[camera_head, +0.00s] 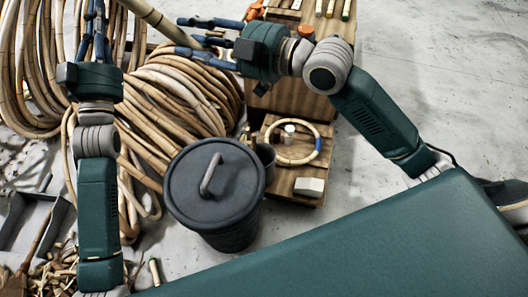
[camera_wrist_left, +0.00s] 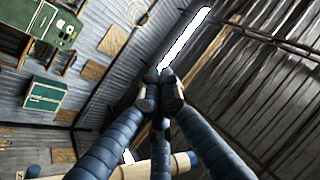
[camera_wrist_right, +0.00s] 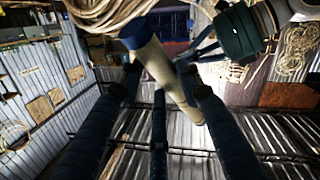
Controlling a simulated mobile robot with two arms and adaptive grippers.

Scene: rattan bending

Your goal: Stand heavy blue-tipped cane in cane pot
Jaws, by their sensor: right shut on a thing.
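A thick pale cane (camera_head: 157,22) runs from the top edge down to my right gripper (camera_head: 205,40). The right wrist view shows the cane (camera_wrist_right: 163,70) slanting between the fingers of my right gripper (camera_wrist_right: 160,75), with a blue band (camera_wrist_right: 135,32) near its upper end. The right gripper is shut on this cane. My left gripper (camera_head: 95,22) is left of the cane, its fingers pointing up. In the left wrist view its fingertips (camera_wrist_left: 160,78) are together with nothing seen between them. A small dark pot (camera_head: 267,156), partly hidden by a lidded bin, may be the cane pot.
The dark lidded bin (camera_head: 213,190) stands in front. Large rattan coils (camera_head: 175,92) fill the left. The floor at right (camera_head: 450,90) is clear.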

